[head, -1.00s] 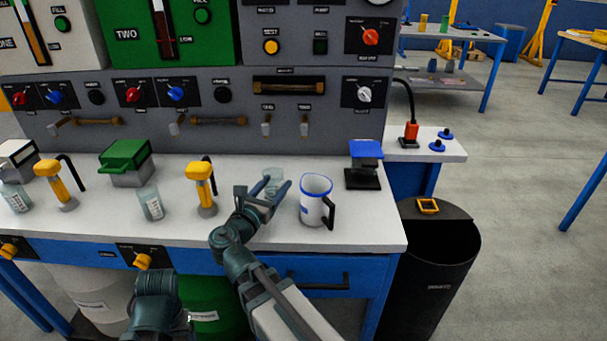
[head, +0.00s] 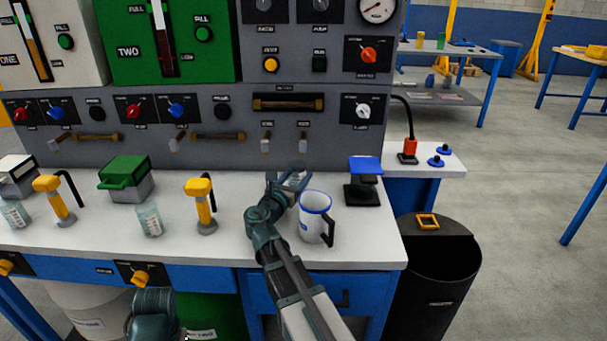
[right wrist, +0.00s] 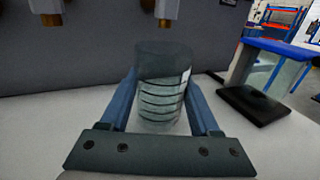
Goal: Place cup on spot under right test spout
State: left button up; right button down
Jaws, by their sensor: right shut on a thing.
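My right gripper (head: 289,180) is shut on a clear cup (right wrist: 160,92) with dark measuring lines. In the right wrist view the cup is upright between both fingers (right wrist: 165,110). In the head view the fingers mostly hide it. The right test spout (head: 302,144) and left test spout (head: 265,145) hang from the grey panel. In the right wrist view the right spout (right wrist: 164,10) appears above and behind the cup, and the left spout (right wrist: 47,10) is to its left. The spot under the right spout is hidden. Of my left arm only a dark link shows, no fingers.
A white mug with blue rim (head: 315,217) stands close right of my right gripper. A blue-topped black stand (head: 363,184) is further right. A yellow-handled tap (head: 202,205) and another clear cup (head: 149,219) stand left.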

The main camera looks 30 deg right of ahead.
aim_at(304, 175)
jog(key=x, duration=0.4)
jog(key=shift+w+d, duration=0.1)
jog(key=shift+w, duration=0.05)
jog(key=shift+d+f+b, duration=0.2)
jog(key=shift+f+b, duration=0.5)
jog(key=shift+f, duration=0.15)
jog(key=shift+a, duration=0.1)
jog(key=c, duration=0.6)
grip_release()
jog(key=shift+f, duration=0.1)
jog(key=o, duration=0.5)
